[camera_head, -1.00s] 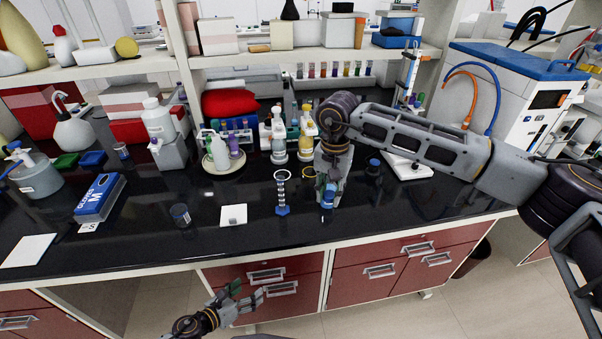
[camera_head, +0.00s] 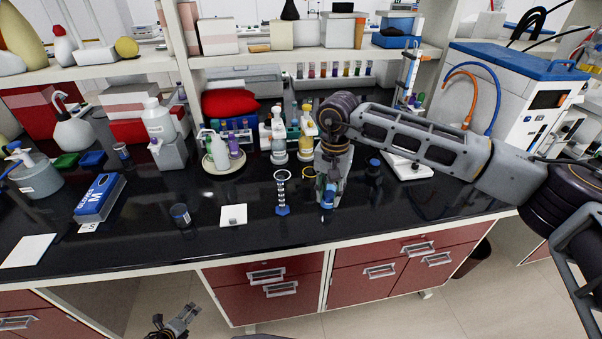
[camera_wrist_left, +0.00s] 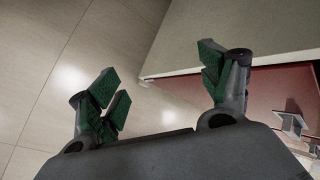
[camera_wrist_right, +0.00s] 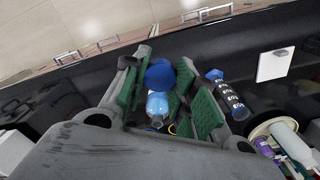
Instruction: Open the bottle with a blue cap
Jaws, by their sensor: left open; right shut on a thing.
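The bottle with a blue cap (camera_wrist_right: 158,103) shows in the right wrist view, with its cap (camera_wrist_right: 160,73) between my right gripper's green finger pads. In the head view the blue cap (camera_head: 327,200) shows at the tip of my right gripper (camera_head: 328,190), which points down over the bench; the bottle's body is mostly hidden there. My right gripper (camera_wrist_right: 160,90) is shut on the bottle. My left gripper (camera_head: 184,318) is low in front of the drawers, at the bottom edge. It is open and empty in the left wrist view (camera_wrist_left: 160,95).
A graduated cylinder (camera_head: 282,190) stands just left of my right gripper. A dark blue-topped container (camera_head: 374,168) stands to its right. A white square (camera_head: 233,215) and a small beaker (camera_head: 180,215) lie further left. Racks and bottles stand behind. The front bench strip is mostly clear.

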